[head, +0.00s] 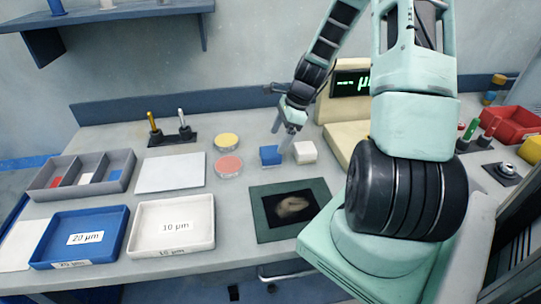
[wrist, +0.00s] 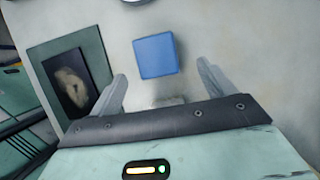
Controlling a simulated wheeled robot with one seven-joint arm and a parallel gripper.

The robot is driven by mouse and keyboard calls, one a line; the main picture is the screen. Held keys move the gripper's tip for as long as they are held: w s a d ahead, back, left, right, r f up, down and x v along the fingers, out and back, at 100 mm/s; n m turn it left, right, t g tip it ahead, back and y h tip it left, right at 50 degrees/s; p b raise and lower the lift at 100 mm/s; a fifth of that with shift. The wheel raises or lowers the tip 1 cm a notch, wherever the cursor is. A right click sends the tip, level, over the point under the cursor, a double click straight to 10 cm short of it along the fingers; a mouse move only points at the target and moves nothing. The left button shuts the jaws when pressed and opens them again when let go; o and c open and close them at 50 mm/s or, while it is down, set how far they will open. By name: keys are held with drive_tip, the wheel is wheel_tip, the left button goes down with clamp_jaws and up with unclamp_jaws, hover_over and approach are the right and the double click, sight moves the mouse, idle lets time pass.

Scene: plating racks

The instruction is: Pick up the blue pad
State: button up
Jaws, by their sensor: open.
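The blue pad (head: 270,155) is a small blue block on the grey table, next to a white block (head: 304,152) on its right. In the wrist view the blue pad (wrist: 155,56) lies on the bare tabletop, just beyond the fingertips and roughly between their lines. My gripper (head: 282,133) is open and empty, a little above the blue pad and apart from it. In the wrist view my gripper (wrist: 162,73) has its two fingers spread wide. A pale shape shows low between the fingers; I cannot tell for sure what it is.
A dark green framed mat (head: 259,226) lies in front of the pads. Pink (head: 228,166) and yellow (head: 227,140) discs are to the left. Further left are a white tray (head: 190,242), a blue tray (head: 50,250) and a grey divided box (head: 127,178). A beige display unit (head: 342,110) stands behind.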

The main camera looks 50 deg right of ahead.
sight(271, 151)
drive_tip(key=shift+a+p+x, duration=0.15)
drive_tip(key=shift+p+x, duration=0.2)
drive_tip(key=shift+x, duration=1.3)
drive_tip(key=shift+a+p+x, duration=0.2)
drive_tip(key=shift+p+x, duration=0.15)
drive_tip(key=shift+x, duration=1.3)
drive_tip(key=shift+s+r, duration=0.1)
drive_tip(key=c, duration=1.1)
